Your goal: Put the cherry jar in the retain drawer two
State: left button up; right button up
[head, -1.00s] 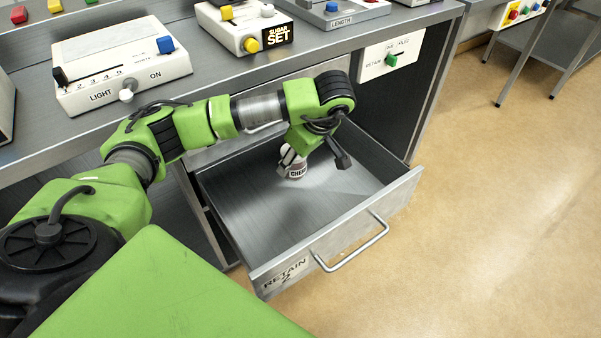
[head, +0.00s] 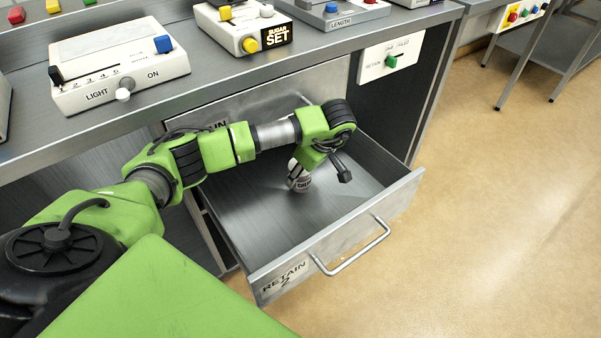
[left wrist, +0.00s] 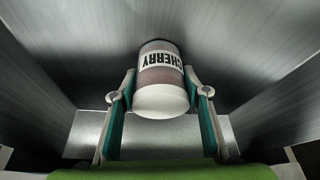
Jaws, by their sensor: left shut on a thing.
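The cherry jar (head: 300,182) is white-capped with a label reading CHERRY. It is inside the open drawer marked RETAIN 2 (head: 332,247), toward the back. In the left wrist view the jar (left wrist: 160,78) sits between the two fingers. My left gripper (head: 298,166) reaches down into the drawer and is shut on the jar; its fingers (left wrist: 160,100) show on both sides of it. I cannot tell for sure whether the jar touches the drawer floor. My right gripper is not in view.
A closed drawer front (head: 260,95) lies above and behind the open one. The counter carries a LIGHT/ON control box (head: 120,75) and a SUGAR SET box (head: 245,28). A panel with a green switch (head: 391,60) is at the right. The drawer's front half is empty.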

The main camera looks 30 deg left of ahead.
pick_arm(q)
jog(key=shift+f, duration=0.1)
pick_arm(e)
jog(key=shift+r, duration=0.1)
pick_arm(q)
jog(key=o, duration=1.3)
jog(key=shift+c, duration=0.2)
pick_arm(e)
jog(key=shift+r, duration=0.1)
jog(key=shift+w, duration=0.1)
pick_arm(q)
jog(key=shift+d+r, duration=0.1)
jog(key=shift+r, duration=0.3)
jog(key=p+v, duration=0.1)
jog(key=v, duration=1)
jog(key=shift+r+p, duration=0.25)
jog(key=shift+p, duration=0.05)
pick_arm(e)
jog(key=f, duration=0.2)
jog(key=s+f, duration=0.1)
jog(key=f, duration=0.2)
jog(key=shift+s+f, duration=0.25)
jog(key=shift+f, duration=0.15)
pick_arm(q)
jog(key=shift+r, duration=0.1)
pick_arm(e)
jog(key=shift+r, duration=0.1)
